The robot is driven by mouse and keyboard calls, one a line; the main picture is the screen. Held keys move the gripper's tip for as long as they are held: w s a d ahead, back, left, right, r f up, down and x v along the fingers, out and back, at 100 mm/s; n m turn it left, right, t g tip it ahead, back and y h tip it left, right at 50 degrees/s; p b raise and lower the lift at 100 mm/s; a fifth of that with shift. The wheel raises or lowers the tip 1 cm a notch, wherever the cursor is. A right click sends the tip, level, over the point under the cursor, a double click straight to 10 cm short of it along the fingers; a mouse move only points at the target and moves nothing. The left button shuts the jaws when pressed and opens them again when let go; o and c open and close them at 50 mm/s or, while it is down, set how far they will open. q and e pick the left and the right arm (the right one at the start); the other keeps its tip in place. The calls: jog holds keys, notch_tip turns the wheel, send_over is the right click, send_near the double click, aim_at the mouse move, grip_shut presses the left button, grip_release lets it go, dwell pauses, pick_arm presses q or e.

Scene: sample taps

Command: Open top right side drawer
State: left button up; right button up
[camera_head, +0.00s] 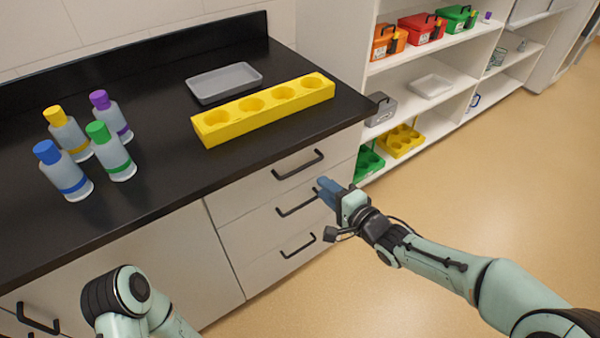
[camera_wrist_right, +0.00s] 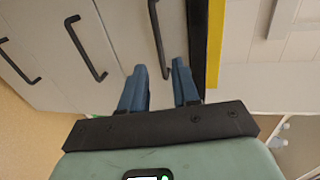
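The top right drawer (camera_head: 257,188) is a pale front under the black counter, flush with the drawers below. Its dark bar handle (camera_head: 298,165) also shows in the right wrist view (camera_wrist_right: 158,38). My right gripper (camera_head: 328,188) has blue fingers and is just right of and below this handle in the head view. In the right wrist view the right gripper (camera_wrist_right: 159,68) is open, and the handle's near end lies between the fingertips in the picture. I cannot tell whether they touch it. My left gripper is out of view; only part of that arm shows.
Two lower drawers have a middle handle (camera_head: 297,206) and a bottom handle (camera_head: 299,245). On the black counter (camera_head: 160,170) are several capped bottles, a grey tray (camera_head: 224,82) and a yellow holder (camera_head: 262,105). A white shelf unit (camera_head: 425,65) stands right; the floor in front is clear.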

aim_at(300, 168)
jog(key=shift+b+x, duration=1.1)
jog(key=shift+x, duration=4.75)
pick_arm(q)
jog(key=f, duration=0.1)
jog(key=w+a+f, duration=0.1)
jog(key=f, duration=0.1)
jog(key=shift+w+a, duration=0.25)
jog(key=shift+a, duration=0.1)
pick_arm(e)
jog(key=shift+f, duration=0.15)
jog(key=shift+s, duration=0.1)
grip_shut()
